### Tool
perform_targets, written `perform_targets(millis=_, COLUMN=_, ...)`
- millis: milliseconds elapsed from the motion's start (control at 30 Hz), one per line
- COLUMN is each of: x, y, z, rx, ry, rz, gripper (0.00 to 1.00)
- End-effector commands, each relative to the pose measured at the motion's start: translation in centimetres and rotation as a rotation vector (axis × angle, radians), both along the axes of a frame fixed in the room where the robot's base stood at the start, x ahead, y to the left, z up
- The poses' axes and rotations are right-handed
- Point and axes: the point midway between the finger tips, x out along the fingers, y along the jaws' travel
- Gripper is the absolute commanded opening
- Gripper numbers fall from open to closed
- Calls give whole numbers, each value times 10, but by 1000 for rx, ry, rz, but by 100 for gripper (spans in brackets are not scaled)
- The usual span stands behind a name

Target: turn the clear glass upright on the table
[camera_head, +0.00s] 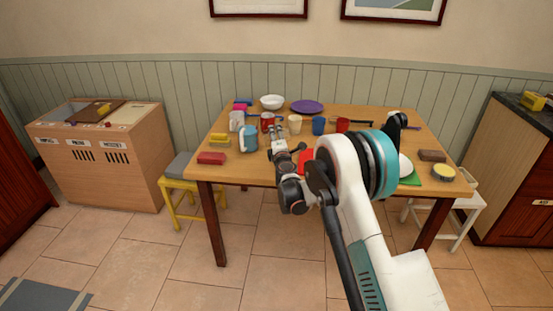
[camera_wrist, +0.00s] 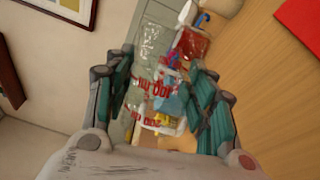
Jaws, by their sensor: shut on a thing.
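The clear glass (camera_wrist: 155,85) has red measuring marks and sits between my gripper's fingers in the wrist view. My gripper (camera_wrist: 160,95) has teal-padded fingers on both sides of it and is shut on it. Through the glass I see blurred shapes of things behind it, so its rim and base are hard to make out. I cannot tell its exact tilt. In the head view my gripper (camera_head: 278,143) is over the front left part of the wooden table (camera_head: 235,172). The glass cannot be made out there.
Several cups, a white bowl (camera_head: 272,102) and a purple plate (camera_head: 307,106) stand behind. A red thing (camera_head: 306,160) lies to the right.

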Motion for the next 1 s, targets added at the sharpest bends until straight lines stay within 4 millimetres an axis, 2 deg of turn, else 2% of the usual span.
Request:
perform_targets(millis=200, x=0, y=0, z=0, rx=184, ry=37, rz=0, gripper=18)
perform_targets(millis=567, x=0, y=0, z=0, rx=221, ry=44, rz=0, gripper=18)
perform_targets(millis=1000, x=0, y=0, z=0, rx=679, ry=136, rz=0, gripper=18)
